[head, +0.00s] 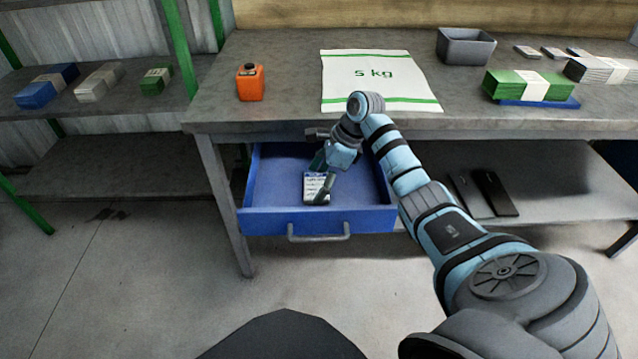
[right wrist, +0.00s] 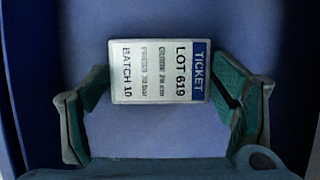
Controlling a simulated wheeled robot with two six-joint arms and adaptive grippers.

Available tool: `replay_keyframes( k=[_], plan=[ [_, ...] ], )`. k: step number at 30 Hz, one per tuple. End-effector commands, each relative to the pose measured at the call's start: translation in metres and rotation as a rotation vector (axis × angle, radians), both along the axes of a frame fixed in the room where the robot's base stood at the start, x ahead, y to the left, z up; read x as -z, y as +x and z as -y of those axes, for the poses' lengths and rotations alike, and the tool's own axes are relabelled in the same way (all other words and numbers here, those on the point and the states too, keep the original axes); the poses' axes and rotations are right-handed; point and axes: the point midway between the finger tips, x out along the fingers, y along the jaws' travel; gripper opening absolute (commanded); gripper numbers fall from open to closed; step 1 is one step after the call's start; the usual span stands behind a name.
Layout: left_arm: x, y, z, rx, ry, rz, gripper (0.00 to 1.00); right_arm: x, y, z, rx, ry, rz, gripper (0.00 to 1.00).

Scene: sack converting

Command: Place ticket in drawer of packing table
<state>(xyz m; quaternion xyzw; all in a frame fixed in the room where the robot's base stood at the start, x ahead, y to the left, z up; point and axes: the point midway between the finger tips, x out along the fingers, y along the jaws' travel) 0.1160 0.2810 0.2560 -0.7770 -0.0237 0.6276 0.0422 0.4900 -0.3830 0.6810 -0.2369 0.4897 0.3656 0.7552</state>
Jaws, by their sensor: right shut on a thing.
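The ticket (head: 315,190) is a small white card block with a blue band and printed text. In the right wrist view the ticket (right wrist: 155,72) reads "TICKET" and "LOT 619". My right gripper (head: 319,184) is shut on the ticket, with a green-padded finger at each side edge. The blue drawer (head: 368,217) of the packing table (head: 285,113) is pulled open. Gripper and ticket are inside the drawer's outline, over its blue floor. I cannot tell whether the ticket touches the floor. My left gripper is not in view.
Dark flat items (head: 494,193) lie on the lower shelf. A side shelf (head: 95,92) stands left. The drawer looks otherwise empty.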

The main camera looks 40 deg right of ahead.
Motion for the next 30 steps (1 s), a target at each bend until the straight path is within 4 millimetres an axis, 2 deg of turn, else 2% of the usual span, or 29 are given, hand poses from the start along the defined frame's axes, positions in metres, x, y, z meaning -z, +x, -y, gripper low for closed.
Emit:
replay_keyframes(
  k=[8, 9, 12, 13, 24, 27, 30],
  plan=[
    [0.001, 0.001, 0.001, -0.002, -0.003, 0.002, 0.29, 0.001, 0.0, 0.0, 0.0, -0.001, 0.001, 0.51],
    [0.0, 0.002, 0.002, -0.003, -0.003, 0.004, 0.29, 0.002, 0.0, 0.0, 0.0, -0.001, 0.001, 0.81],
    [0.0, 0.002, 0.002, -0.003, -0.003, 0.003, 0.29, 0.001, 0.0, 0.0, 0.0, -0.001, 0.001, 0.97],
    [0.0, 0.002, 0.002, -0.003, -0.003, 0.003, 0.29, 0.001, 0.0, 0.0, 0.0, -0.001, 0.001, 1.0],
    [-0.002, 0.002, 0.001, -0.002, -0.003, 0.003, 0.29, -0.002, 0.0, 0.0, 0.0, -0.001, 0.001, 1.0],
    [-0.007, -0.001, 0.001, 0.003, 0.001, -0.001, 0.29, -0.015, -0.003, 0.005, 0.0, -0.004, 0.001, 1.0],
    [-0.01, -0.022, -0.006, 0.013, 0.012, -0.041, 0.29, -0.039, -0.009, 0.013, 0.002, -0.004, 0.002, 1.0]
  ],
)
